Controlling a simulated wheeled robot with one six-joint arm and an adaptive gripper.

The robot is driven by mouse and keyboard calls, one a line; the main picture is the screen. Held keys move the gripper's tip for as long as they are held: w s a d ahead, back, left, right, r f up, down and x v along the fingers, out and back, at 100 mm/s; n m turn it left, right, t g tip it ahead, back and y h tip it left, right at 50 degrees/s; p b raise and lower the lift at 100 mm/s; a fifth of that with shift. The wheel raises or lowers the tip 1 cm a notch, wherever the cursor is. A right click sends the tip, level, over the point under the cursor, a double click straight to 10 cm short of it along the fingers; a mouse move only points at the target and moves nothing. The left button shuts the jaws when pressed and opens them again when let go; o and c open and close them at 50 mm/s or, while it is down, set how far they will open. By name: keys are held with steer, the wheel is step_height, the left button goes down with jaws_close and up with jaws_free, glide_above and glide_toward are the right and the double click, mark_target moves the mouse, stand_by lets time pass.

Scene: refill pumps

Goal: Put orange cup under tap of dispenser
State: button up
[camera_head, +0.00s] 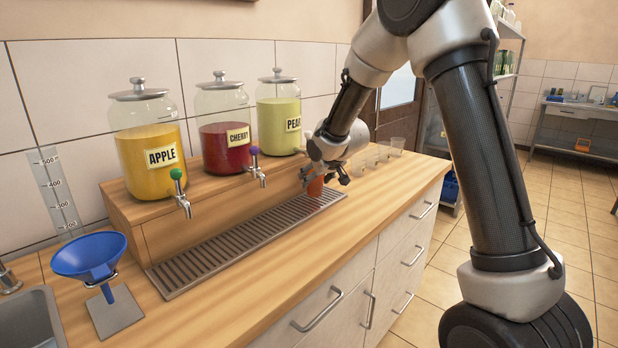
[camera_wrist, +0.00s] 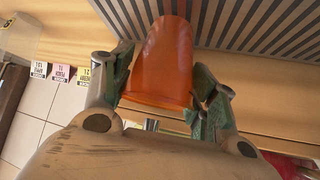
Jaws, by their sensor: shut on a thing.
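The orange cup (camera_head: 315,187) is between the fingers of my gripper (camera_head: 325,177), at the far end of the slotted drip tray (camera_head: 200,258), in front of the pear dispenser (camera_head: 279,120). In the wrist view the orange cup (camera_wrist: 165,62) fills the gap between both fingers, with the tray slats behind it. I cannot tell whether its base touches the tray. The apple dispenser (camera_head: 150,150) has a green-knobbed tap (camera_head: 181,195), and the cherry dispenser (camera_head: 224,130) has a purple-knobbed tap (camera_head: 258,168). The pear dispenser's tap is hidden by my gripper.
A blue funnel (camera_head: 90,257) on a stand and a sink (camera_head: 30,325) are at the left. Several clear cups (camera_head: 384,152) stand beyond my gripper. The wooden step (camera_head: 150,235) backs the tray. The counter's front strip is clear.

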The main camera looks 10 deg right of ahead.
steer(key=shift+w+f, duration=0.25)
steer(key=shift+f, duration=0.3)
steer(key=shift+s+f, duration=0.15)
steer(key=shift+f, duration=0.05)
steer(key=shift+f, duration=0.1)
steer(key=o, duration=1.1)
steer(key=shift+s+r, duration=0.1)
steer(key=shift+r, duration=0.15)
steer(key=v, duration=1.1)
steer(key=shift+s+r, duration=0.25)
steer(key=shift+s, duration=0.1)
